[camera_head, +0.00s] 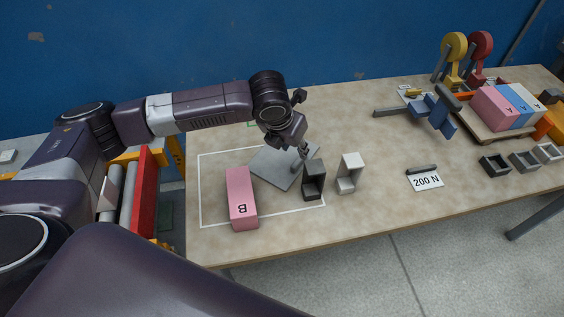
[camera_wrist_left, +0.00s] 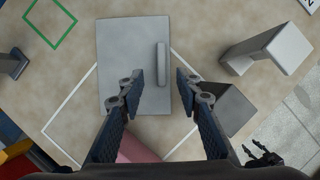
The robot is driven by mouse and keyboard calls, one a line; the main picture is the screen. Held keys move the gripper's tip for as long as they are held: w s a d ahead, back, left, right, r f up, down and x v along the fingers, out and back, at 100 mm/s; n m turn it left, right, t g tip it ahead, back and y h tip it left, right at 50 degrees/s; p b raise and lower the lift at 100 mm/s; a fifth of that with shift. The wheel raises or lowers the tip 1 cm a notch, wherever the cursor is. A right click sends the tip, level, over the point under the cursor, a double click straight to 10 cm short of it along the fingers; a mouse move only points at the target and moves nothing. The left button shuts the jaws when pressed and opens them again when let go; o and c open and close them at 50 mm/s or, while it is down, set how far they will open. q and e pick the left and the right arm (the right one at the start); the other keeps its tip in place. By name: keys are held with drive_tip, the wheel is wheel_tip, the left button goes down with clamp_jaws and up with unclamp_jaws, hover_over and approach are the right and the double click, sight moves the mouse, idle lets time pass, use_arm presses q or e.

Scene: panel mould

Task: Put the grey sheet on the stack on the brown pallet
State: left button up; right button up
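The grey sheet (camera_head: 270,168) lies flat on the table, partly inside a white outlined area. It also shows in the left wrist view (camera_wrist_left: 118,50), with a raised grey bar handle (camera_wrist_left: 162,65) near one edge. My left gripper (camera_head: 302,150) is over the handle end of the sheet. In the left wrist view my left gripper (camera_wrist_left: 160,80) is open, its fingers apart on either side of the handle's line. The brown pallet (camera_head: 488,133) is at the right, carrying pink, blue and white blocks. A dark jointed shape in the left wrist view may be my right gripper (camera_wrist_left: 265,155).
A pink block marked B (camera_head: 241,200) lies beside the sheet. A dark block (camera_head: 314,185) and a light block (camera_head: 348,175) stand to its right. A 200 N card (camera_head: 426,181), a blue tool (camera_head: 432,112) and small trays (camera_head: 494,166) lie farther right.

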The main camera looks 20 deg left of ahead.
sight(299, 159)
use_arm(q)
drive_tip(key=x, duration=0.2)
drive_tip(key=p+x, duration=0.1)
drive_tip(key=x, duration=0.4)
drive_tip(key=shift+s+d+f, duration=0.1)
drive_tip(key=shift+s, duration=0.2)
drive_tip(key=shift+w+f, duration=0.25)
drive_tip(key=shift+f, duration=0.25)
drive_tip(key=shift+r, duration=0.1)
clamp_jaws()
